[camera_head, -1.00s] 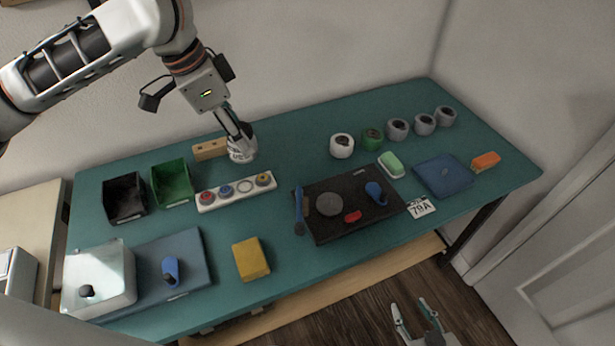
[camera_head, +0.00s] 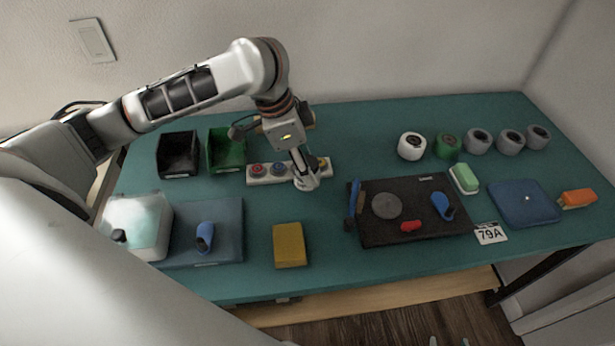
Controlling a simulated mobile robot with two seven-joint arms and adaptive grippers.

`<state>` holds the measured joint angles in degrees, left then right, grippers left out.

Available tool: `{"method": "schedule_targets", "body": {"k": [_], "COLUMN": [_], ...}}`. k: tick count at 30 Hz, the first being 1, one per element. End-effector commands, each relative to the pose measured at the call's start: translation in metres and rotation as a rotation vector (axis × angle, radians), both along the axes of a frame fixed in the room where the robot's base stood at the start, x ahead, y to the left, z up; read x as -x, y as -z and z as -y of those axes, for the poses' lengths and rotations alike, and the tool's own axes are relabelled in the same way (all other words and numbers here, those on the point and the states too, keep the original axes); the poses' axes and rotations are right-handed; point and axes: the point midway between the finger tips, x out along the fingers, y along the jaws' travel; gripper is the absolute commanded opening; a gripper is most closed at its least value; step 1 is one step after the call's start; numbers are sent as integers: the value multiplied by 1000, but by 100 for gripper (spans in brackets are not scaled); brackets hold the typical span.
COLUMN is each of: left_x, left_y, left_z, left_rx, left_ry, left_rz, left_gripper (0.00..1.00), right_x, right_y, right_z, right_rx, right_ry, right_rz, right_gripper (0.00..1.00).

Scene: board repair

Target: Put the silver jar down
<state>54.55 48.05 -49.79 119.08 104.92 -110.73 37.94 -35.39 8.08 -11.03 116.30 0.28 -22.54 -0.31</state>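The silver jar (camera_head: 307,184) is at the fingertips of my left gripper (camera_head: 303,170), which is closed around its top. The jar overlaps the right part of the white strip (camera_head: 266,181) with coloured round spots, near its front edge. It hides the strip between the blue spot and the yellow spot (camera_head: 324,164). I cannot tell whether the jar touches the strip or hangs above it. Only the fingertips of my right gripper (camera_head: 449,341) show at the bottom edge; they are apart with nothing between them.
Black (camera_head: 178,155) and green (camera_head: 226,150) bins stand left of the strip. A yellow block (camera_head: 290,245) and a black tray (camera_head: 383,235) lie in front and to the right. Several rolls (camera_head: 479,142) line the back right. Clear teal table (camera_head: 330,215) lies between strip and tray.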

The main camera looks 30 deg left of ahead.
Motion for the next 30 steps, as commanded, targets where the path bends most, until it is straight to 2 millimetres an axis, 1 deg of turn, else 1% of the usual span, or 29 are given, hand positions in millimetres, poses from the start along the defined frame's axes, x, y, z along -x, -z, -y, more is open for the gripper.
{"method": "schedule_targets", "body": {"k": [3,7,10,14,19,20,21,22,30], "left_x": [2,2,1,0,0,0,0,0,0], "left_y": [21,40,41,38,40,41,41,41,41], "left_z": [1,0,0,0,0,0,0,0,0], "left_rx": [1,0,0,-1,0,0,-1,0,-1], "left_ry": [0,0,0,0,-2,-2,-1,-1,-1], "left_rz": [-9,-10,-4,-1,-1,-1,-1,-2,-2], "left_gripper": [16,16,16,16,16,43,54,57,57], "right_x": [5,10,11,8,6,6,6,6,8], "right_y": [11,24,24,19,13,13,14,14,18], "right_z": [0,1,1,1,1,1,1,1,1], "right_rx": [4,13,19,18,14,13,13,12,13], "right_ry": [-3,-6,-8,-8,-7,-6,-6,-5,-5], "right_rz": [-12,-29,-31,-24,-13,-13,-13,-13,-21], "right_gripper": [40,40,40,40,40,40,40,40,40]}}
